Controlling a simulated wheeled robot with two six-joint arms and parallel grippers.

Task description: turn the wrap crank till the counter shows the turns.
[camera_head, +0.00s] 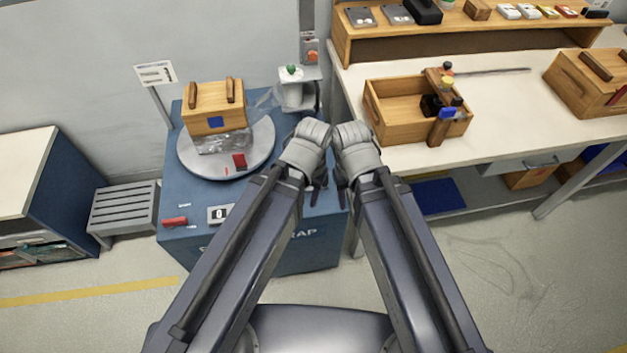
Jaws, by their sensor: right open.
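The blue wrap machine (175,255) stands left of centre with a round grey turntable (190,160). A wooden box (212,105) sits on it, with clear film around its lower part. The counter (219,214) on the machine's front edge seems to show 0. A white upright part with a green knob (291,70) stands at the back right; I cannot tell whether it is the crank. My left gripper (317,192) hangs over the machine's right side, mostly hidden by its arm. My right gripper (342,188) is open beside it, near the machine's right edge, apparently empty.
A workbench (500,145) on the right carries an open wooden crate (395,125) and a closed wooden box (590,85). A grey slatted step (122,210) stands left of the machine. A sign (155,74) rises behind it. The front floor is clear.

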